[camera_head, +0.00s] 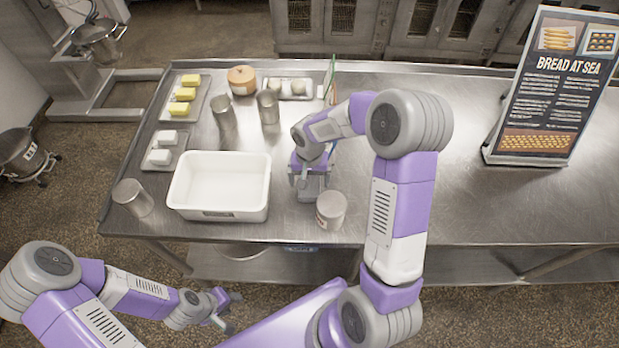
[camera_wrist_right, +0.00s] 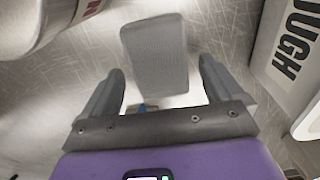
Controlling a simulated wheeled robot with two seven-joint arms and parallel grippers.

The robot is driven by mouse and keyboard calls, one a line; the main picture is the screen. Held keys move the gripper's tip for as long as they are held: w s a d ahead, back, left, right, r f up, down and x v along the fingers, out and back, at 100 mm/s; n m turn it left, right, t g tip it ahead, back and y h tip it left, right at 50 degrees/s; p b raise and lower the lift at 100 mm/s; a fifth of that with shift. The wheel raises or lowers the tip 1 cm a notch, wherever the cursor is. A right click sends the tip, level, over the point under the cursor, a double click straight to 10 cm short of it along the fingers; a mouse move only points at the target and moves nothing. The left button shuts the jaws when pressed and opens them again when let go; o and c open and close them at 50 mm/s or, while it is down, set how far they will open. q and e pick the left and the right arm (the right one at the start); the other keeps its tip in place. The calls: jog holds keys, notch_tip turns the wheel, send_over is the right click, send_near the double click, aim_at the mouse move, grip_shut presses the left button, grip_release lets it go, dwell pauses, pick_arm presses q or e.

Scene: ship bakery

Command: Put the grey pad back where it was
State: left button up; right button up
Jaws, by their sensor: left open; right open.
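The grey pad (camera_wrist_right: 153,55) shows in the right wrist view as a pale grey rounded block over the steel table, ahead of and partly between my right gripper's fingers. In the head view my right gripper (camera_head: 309,183) points down at the table between the white tub and a lidded tin, and mostly hides the pad. My right gripper (camera_wrist_right: 162,70) is open, with visible gaps beside the pad. I cannot tell how high the pad is above the table. My left gripper (camera_head: 228,311) is open and empty, low in front of the table.
The white tub (camera_head: 219,211), marked DOUGH (camera_wrist_right: 297,45), stands left of the right gripper. The tin (camera_head: 331,208) is close on its right. A sign (camera_head: 547,90) stands right; table between is clear.

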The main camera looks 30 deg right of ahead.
aim_at(310, 183)
jog(key=shift+r, duration=0.1)
jog(key=shift+r, duration=0.3)
notch_tip(310, 183, up, 12)
jog(key=p, duration=0.1)
jog(key=shift+f, duration=0.2)
